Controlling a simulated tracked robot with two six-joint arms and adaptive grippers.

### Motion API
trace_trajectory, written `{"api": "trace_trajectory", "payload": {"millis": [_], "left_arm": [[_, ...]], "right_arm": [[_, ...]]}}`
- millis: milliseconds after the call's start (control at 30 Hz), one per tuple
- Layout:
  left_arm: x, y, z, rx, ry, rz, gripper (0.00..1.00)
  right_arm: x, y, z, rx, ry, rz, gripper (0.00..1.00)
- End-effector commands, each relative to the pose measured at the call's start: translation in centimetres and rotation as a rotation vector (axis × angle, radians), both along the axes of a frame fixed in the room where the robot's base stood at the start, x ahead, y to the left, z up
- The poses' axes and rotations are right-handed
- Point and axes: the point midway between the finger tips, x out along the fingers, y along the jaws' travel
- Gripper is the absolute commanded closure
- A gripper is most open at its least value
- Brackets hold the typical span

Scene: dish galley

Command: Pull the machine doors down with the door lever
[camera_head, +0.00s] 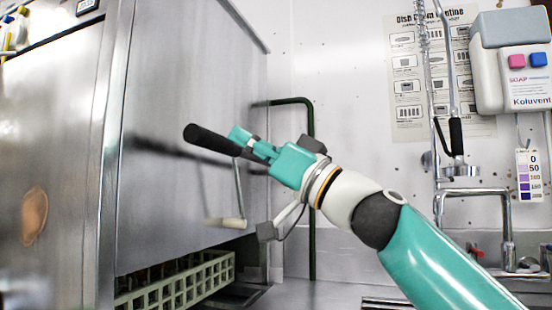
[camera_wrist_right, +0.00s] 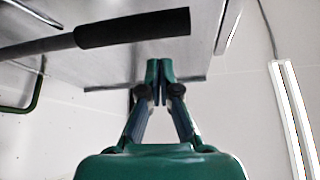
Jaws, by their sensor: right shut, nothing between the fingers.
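The machine's big steel door panel (camera_head: 190,90) stands at the left of the head view, with an open gap under its lower edge. The door lever's black grip (camera_head: 208,140) sticks out in front of it, slanting. The grip also shows in the right wrist view (camera_wrist_right: 132,30), with a grey rod running off to the left. My right gripper (camera_head: 238,135) is shut and empty, with its fingertips close to the grip. In the right wrist view the fingertips (camera_wrist_right: 160,66) appear just below the grip; I cannot tell whether they touch. My left gripper is not in view.
A pale green dish rack (camera_head: 180,283) sits in the gap under the door. A dark green pipe (camera_head: 311,200) runs up the wall behind my arm. A tap with a spray hose (camera_head: 455,135) and a soap dispenser (camera_head: 512,70) are at the right.

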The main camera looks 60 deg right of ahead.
Motion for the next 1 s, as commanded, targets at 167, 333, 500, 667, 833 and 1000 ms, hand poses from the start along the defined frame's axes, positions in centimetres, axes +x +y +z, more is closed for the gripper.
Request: {"api": "trace_trajectory", "payload": {"millis": [167,333,500,667,833,1000], "left_arm": [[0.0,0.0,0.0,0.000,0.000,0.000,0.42],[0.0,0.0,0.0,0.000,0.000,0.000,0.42],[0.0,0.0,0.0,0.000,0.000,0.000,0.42],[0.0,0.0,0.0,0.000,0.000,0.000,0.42],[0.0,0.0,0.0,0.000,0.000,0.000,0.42],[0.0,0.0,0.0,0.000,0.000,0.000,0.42]], "right_arm": [[-1.8,-0.2,-1.1,-0.001,0.003,-0.010,1.00],[-3.0,-0.2,-1.8,0.000,0.004,-0.008,1.00],[-4.0,-0.3,-2.4,0.001,0.004,-0.009,1.00],[-4.7,-0.3,-2.9,0.004,0.004,-0.006,1.00],[-5.3,-0.2,-3.1,0.001,0.000,-0.004,1.00],[-5.5,0.2,-3.3,0.005,0.004,0.016,1.00]]}}
